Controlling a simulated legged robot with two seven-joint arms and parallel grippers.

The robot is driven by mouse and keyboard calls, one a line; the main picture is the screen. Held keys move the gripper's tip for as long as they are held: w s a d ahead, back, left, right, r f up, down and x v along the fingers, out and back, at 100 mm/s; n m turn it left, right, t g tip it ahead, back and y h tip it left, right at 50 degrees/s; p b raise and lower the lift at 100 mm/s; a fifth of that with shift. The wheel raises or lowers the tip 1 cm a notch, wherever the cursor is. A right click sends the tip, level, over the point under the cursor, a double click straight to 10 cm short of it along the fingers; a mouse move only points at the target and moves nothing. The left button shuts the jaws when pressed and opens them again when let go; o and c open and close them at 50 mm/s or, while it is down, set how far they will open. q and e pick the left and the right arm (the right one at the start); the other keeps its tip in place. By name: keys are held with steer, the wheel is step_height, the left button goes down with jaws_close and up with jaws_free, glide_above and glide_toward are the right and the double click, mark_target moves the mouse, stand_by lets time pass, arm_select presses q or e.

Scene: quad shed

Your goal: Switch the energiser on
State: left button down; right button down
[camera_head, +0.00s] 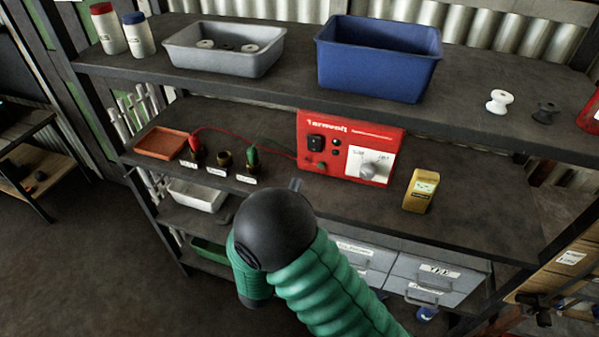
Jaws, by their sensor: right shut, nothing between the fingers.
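The energiser (350,147) is a red box on the middle shelf. Its front has a black switch (316,143), small round parts beside it, and a white panel with a grey knob (368,171). I cannot tell the switch's position. A red wire runs from its left side to the labelled posts. My right gripper (296,185) is shut and empty, in front of and below the energiser's left part; only its grey tip shows past the black wrist and green sleeved arm. I cannot tell whether it touches anything. My left gripper is not in view.
Small labelled posts (223,158) stand left of the energiser, near an orange tray (161,142). A yellow device (421,190) stands to its right. The upper shelf (470,75) overhangs with a grey tray (222,62) and blue bin (378,68). Grey drawers (425,278) sit below.

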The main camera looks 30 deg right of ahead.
mark_target(313, 140)
steer(key=p+x, duration=0.1)
steer(key=x, duration=1.1)
steer(key=shift+w+d, duration=0.2)
steer(key=shift+w+d+r+p, duration=0.15)
steer(key=shift+r+p, duration=0.45)
steer(key=shift+p, duration=0.55)
steer(key=shift+f+g+y, duration=0.25)
steer(key=shift+g+y, duration=0.05)
steer(key=shift+f, duration=0.1)
